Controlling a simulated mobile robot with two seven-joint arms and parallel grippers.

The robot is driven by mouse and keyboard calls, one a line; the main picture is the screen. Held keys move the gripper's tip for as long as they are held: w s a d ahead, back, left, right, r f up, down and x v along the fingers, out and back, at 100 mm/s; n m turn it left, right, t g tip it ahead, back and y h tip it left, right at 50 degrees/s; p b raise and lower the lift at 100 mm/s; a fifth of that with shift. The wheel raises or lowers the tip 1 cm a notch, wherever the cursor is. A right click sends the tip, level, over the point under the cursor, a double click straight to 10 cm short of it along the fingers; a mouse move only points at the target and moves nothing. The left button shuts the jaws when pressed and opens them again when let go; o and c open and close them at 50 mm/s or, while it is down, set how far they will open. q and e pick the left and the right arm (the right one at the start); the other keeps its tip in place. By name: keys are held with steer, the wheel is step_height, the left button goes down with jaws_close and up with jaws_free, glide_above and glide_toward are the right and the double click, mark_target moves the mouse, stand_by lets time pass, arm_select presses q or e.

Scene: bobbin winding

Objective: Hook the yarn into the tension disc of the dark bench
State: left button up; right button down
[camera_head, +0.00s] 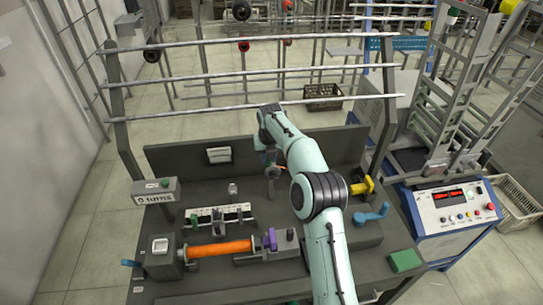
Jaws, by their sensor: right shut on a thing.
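My right gripper (272,172) points down over the back middle of the dark bench (190,277), its arm crossing the picture from the bottom. It is shut, and a short bit of orange yarn (284,167) shows at its right side. A small dark post stands right under the fingers; I cannot tell whether it is the tension disc or whether the yarn touches it. An orange-wound bobbin (218,249) lies level at the front left of the bench. A yellow spool (361,187) sits at the bench's right side. My left gripper is out of view.
A "0 turns" counter box (155,191) stands at the bench's left. A purple clamp piece (270,239), a blue crank (371,215) and a green block (404,261) are on the bench. Metal rails (200,109) span behind. A control box (453,205) stands at right.

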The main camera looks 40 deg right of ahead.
steer(key=shift+w+a+r, duration=0.1)
steer(key=shift+w+a, duration=0.4)
steer(key=shift+a, duration=0.4)
steer(key=shift+w+a+r, duration=0.1)
steer(key=shift+w+a, duration=0.4)
steer(key=shift+a, duration=0.35)
steer(key=shift+w+a+r, duration=0.1)
steer(key=shift+a+r, duration=0.15)
steer(key=shift+r, duration=0.9)
steer(key=shift+w+a+r, duration=0.1)
steer(key=shift+a+r, duration=0.1)
steer(key=shift+r, duration=0.95)
